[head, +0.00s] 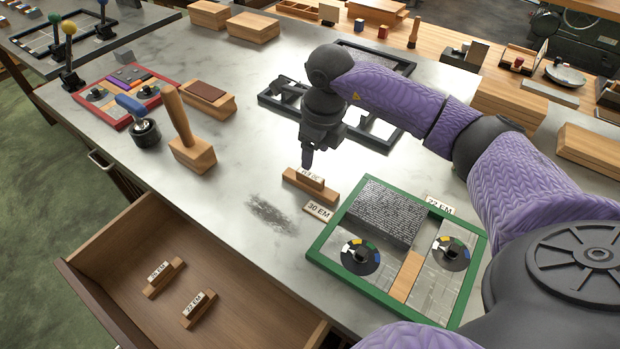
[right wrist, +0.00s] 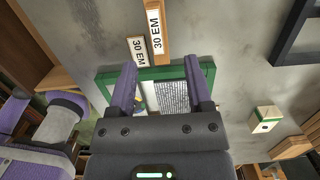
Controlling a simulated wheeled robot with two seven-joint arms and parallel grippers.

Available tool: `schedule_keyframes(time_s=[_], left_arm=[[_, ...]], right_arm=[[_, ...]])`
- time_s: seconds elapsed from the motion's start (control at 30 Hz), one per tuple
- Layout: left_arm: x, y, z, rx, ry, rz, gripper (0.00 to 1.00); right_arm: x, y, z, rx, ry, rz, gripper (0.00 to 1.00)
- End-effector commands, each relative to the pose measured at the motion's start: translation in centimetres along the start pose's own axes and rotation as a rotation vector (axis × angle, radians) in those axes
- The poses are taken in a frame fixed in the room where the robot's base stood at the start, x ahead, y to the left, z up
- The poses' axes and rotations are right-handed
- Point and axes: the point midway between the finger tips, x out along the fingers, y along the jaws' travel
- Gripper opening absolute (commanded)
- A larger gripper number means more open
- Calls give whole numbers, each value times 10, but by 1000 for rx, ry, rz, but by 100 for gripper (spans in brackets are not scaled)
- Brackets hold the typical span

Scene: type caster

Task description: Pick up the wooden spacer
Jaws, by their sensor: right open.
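A wooden spacer (head: 311,188) with a white "30 EM" label on its step lies on the grey stone table, behind the green-framed forme (head: 335,226). My right gripper (head: 308,160) points down just above it, apart from it as far as I can tell. In the right wrist view, the jaws (right wrist: 160,78) are open and empty. There the spacer (right wrist: 161,35) lies beyond the fingertips, beside a separate "30 EM" label plate (right wrist: 138,51). Two similar labelled wooden spacers (head: 164,278) (head: 199,309) lie in the open drawer. My left gripper is not in view.
The green frame holds type blocks, two round dark dials and a light wooden strip (head: 407,276). Dark frames (head: 375,137) lie behind my arm. A dark smudge marks the clear tabletop.

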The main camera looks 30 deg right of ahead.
Motion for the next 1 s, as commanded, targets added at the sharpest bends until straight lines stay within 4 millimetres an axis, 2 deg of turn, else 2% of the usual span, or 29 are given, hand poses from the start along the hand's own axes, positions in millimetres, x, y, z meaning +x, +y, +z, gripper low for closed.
schedule_keyframes(time_s=[0.13,0.3,0.57,0.67,0.8,0.9,1.0], left_arm=[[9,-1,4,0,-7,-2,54],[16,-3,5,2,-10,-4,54],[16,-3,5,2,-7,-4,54],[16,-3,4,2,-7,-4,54],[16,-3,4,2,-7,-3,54],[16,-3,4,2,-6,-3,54],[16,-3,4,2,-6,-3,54]], right_arm=[[37,3,0,-1,2,5,65],[69,4,1,0,-1,6,65],[74,4,2,-3,-4,5,65],[74,4,2,-3,-4,5,48],[74,4,2,-2,-4,5,18],[74,4,2,-2,-4,5,0],[74,4,2,-2,-4,5,0]])
